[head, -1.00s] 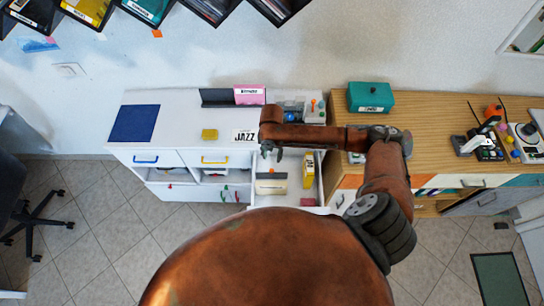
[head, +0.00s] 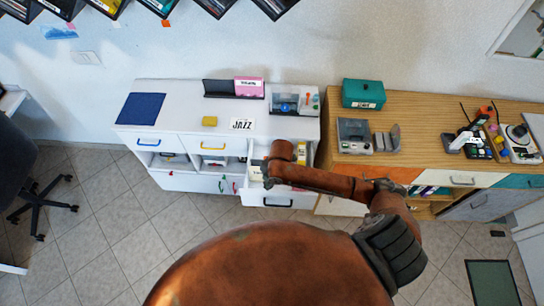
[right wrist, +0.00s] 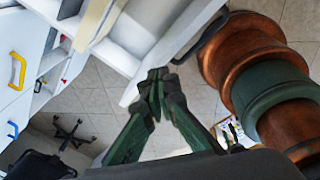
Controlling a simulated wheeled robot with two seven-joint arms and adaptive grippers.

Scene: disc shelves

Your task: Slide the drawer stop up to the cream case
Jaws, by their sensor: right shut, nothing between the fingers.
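An open white drawer (head: 246,190) with a black handle stands out from the white cabinet. In the head view my right arm covers much of its inside. A cream case (right wrist: 94,18) shows in the right wrist view, at the upper left inside the drawer. I cannot clearly make out the drawer stop now. My right gripper (right wrist: 158,82), with green fingers, is shut and empty by the drawer's front corner, apart from the cream case. In the head view its fingers are largely hidden by my arm. My left gripper is not in view.
A yellow case (head: 301,158) stands at the drawer's right side. The white cabinet top holds a JAZZ card (head: 242,124), a yellow block (head: 210,121) and a pink box (head: 249,87). A wooden sideboard (head: 420,110) adjoins on the right. The floor in front is clear.

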